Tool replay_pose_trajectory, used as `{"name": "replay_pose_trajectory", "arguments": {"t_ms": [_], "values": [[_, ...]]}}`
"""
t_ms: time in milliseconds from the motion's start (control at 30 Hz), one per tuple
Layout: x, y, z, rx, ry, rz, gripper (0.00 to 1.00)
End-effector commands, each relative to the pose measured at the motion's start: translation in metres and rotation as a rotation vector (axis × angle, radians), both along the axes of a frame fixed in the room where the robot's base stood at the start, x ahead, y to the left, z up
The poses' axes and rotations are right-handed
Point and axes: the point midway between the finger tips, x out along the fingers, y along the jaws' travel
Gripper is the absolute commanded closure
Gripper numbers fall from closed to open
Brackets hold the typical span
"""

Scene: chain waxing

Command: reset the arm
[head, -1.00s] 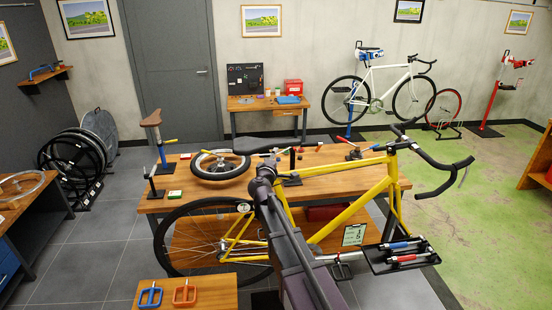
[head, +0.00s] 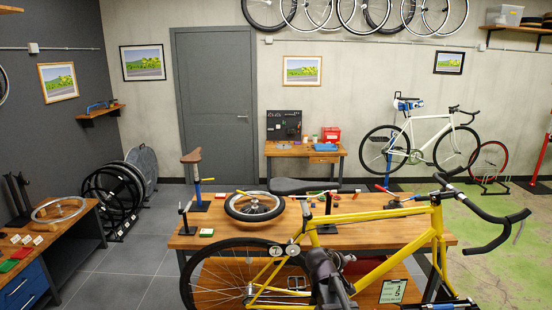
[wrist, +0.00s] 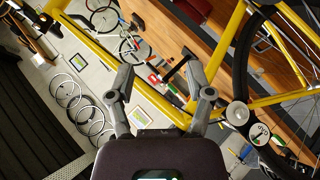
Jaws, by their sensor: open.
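My gripper (wrist: 165,92) shows in the wrist view with its two fingers spread apart and nothing between them. In the head view my arm rises from the bottom centre, in front of the yellow bicycle (head: 437,235). The gripper's fingertips are hard to make out there. In the wrist view the yellow frame tubes (wrist: 98,55) pass beyond and beside the fingers. A round dial (wrist: 238,113) sits to the right of the right finger, near the rear wheel.
A wooden workbench (head: 395,232) stands behind the bicycle, with a small wheel (head: 254,207) and tools on it. A side bench (head: 75,220) is at the left. A white bicycle (head: 420,145) stands at the back.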

Motion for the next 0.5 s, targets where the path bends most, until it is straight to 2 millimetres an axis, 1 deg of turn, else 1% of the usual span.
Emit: {"name": "replay_pose_trajectory", "arguments": {"t_ms": [33,200,267,400,500], "values": [[-0.019,-0.003,-0.018,0.057,0.032,-0.036,0.33],[-0.068,0.001,-0.06,0.257,0.153,-0.141,0.33],[-0.086,0.005,-0.073,0.327,0.198,-0.172,0.33],[-0.128,0.019,-0.1,0.491,0.312,-0.235,0.33],[-0.154,0.031,-0.114,0.596,0.388,-0.266,0.33]]}}
